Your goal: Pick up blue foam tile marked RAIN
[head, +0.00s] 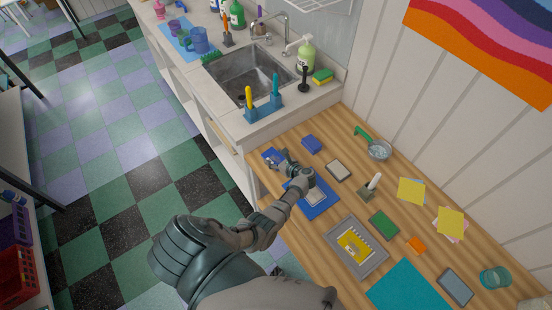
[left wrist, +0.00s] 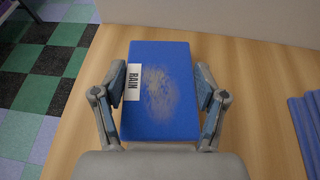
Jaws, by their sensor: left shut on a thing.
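The blue foam tile marked RAIN (left wrist: 158,90) fills the middle of the left wrist view, with a white label at its left side and a worn grey patch on its face. My left gripper (left wrist: 161,95) has a finger on each side of it and is shut on it. In the head view the tile (head: 272,154) is at the wooden table's far left end, partly hidden by the left gripper (head: 279,162). I cannot tell whether it touches the table. My right gripper is not in view.
Another blue block (head: 311,144) lies right of the gripper; a blue ridged thing (left wrist: 306,125) shows at the wrist view's right edge. A blue mat (head: 328,206) lies under my arm. The sink counter (head: 316,97) rises beyond the table (head: 293,239). A grey tray (head: 374,266) stands nearer.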

